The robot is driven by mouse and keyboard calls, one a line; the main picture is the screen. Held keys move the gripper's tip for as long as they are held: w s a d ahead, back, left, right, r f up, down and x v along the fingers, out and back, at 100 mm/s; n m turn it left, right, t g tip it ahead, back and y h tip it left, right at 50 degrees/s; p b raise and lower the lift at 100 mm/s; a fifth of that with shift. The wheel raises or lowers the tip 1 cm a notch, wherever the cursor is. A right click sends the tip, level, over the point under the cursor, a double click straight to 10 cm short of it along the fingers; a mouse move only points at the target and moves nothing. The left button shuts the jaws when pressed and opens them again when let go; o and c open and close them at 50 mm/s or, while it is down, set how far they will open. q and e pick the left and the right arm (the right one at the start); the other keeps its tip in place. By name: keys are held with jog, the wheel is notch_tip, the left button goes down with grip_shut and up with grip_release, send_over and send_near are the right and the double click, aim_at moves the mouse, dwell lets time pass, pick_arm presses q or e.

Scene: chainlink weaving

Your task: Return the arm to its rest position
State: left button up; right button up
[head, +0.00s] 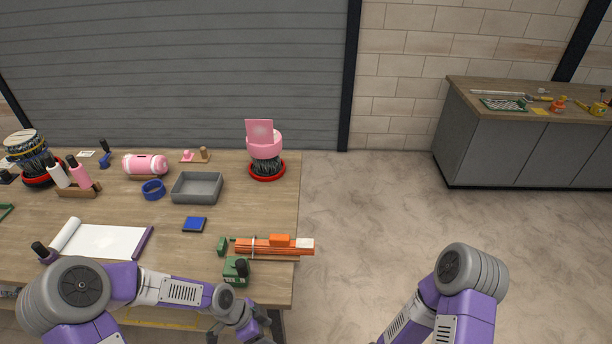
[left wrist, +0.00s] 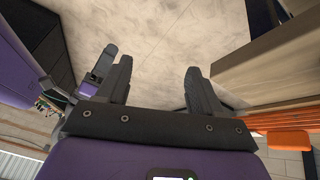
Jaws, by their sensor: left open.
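My left arm (head: 165,288) comes in from the left along the table's front. Its gripper (head: 240,336) is at the bottom edge of the head view, just in front of the table and partly cut off. In the left wrist view the two dark fingers (left wrist: 158,85) stand wide apart with only pale floor between them, so the gripper is open and empty. My right arm (head: 450,300) is bent at the lower right over bare floor. Its gripper is outside the head view.
The green block with a dark knob (head: 236,270) and the orange fixture (head: 272,245) sit close to my left gripper at the table's (head: 215,255) right front corner. A grey tray (head: 197,188) and a pink-topped stand (head: 265,150) are farther back. Floor to the right is clear.

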pick_arm(q)
jog(key=s+f+n+b, duration=0.4)
jog(key=f+n, duration=0.4)
jog(key=f, duration=0.3)
jog(key=s+f+n+y+b, duration=0.1)
jog(key=s+f+n+b, duration=0.3)
jog(key=f+n, duration=0.5)
notch_tip(320, 180, down, 3)
jog(key=shift+s+d+t+b, duration=0.35)
jog(key=shift+d+t+b, duration=0.1)
jog(key=shift+b, duration=0.7)
pick_arm(e)
notch_tip(320, 180, down, 11)
